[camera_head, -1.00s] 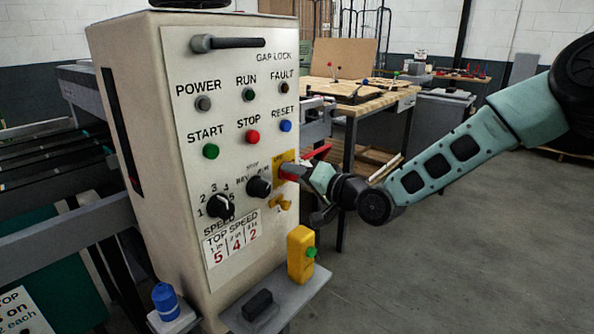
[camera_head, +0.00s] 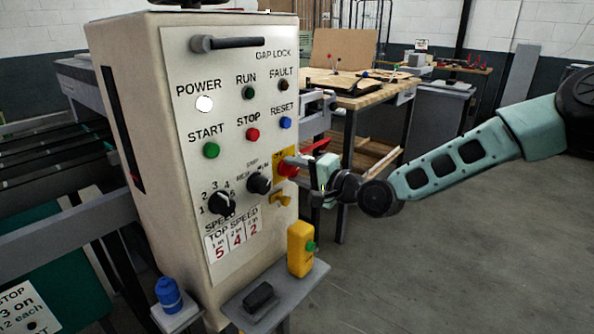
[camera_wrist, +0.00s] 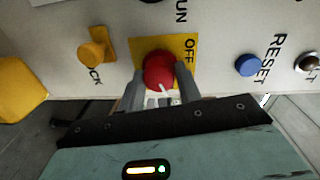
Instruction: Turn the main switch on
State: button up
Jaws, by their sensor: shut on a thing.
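The main switch is a red rotary knob (camera_head: 287,169) on a yellow plate at the right side of the control panel. In the wrist view the red knob (camera_wrist: 159,71) sits between the two grey fingers, with a white pointer line on its face. My gripper (camera_wrist: 158,88) is shut on the knob; in the head view my gripper (camera_head: 300,170) reaches it from the right. The word OFF shows on the yellow plate (camera_wrist: 189,50); any other label is hidden. The POWER lamp (camera_head: 205,104) glows white.
A yellow lock lever (camera_head: 281,198) sits just below the switch. The blue RESET button (camera_head: 286,123) is above it. Open floor lies to the right.

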jog(key=o, duration=1)
jog(key=b+v, duration=0.1)
jog(key=v, duration=1.6)
jog(key=shift+s+d, duration=0.15)
jog(key=shift+d, duration=0.05)
jog(key=shift+r, duration=0.15)
jog(key=s+a+f+n+g+h+p, duration=0.25)
jog(key=s+f+n+g+h, duration=0.5)
jog(key=s, duration=0.45)
jog(key=s+d+r+n+g+h, duration=0.1)
jog(key=s+d+r+n+h, duration=0.1)
jog(key=s, duration=0.6)
jog(key=s+d+r+n+g+h+p, duration=0.1)
jog(key=s+d+r+n+g+h, duration=0.1)
jog(key=s+r, duration=0.4)
jog(key=s+n+h, duration=0.1)
jog(key=s+n, duration=0.1)
jog(key=shift+s+d+h, duration=0.25)
jog(key=shift+d+h, duration=0.1)
jog(key=shift+d, duration=0.05)
